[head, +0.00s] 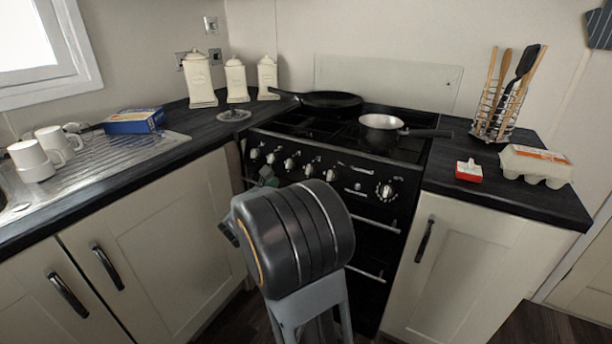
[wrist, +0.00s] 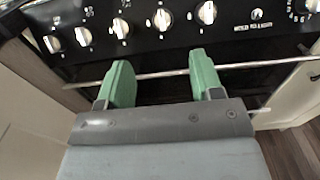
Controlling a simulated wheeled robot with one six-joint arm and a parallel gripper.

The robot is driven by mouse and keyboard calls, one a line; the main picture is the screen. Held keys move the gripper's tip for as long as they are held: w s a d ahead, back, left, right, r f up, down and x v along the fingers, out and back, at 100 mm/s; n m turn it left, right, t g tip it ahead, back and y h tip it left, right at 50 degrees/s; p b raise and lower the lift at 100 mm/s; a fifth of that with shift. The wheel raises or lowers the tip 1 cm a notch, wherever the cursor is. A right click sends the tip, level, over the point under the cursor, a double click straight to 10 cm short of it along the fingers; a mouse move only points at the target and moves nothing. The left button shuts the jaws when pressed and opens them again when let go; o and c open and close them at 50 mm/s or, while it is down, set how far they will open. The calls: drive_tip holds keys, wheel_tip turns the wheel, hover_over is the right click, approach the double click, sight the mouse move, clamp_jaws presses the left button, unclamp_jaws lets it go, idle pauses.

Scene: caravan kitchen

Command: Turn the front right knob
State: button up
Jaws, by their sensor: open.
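The black stove has a front panel with a row of several white-and-silver knobs. The rightmost knob of the close row (head: 330,175) also shows in the wrist view (wrist: 206,12); which one is the front right knob cannot be read from labels. A larger dial (head: 385,191) sits apart to the right. My gripper (wrist: 160,72) has two green fingers, open and empty. The fingers point toward the stove front, below and apart from the knobs. One knob (wrist: 162,19) lies ahead between them. In the head view my arm hides most of the gripper.
A black frying pan (head: 330,100) and a small saucepan (head: 380,130) stand on the hob. An oven handle bar (wrist: 150,75) runs below the panel, near the fingers. Worktops (head: 500,190) flank the stove, with an egg carton (head: 537,165) on the right.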

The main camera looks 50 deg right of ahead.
sight(308, 167)
drive_tip(key=x, duration=1.3)
drive_tip(key=shift+s, duration=0.1)
drive_tip(key=c, duration=0.9)
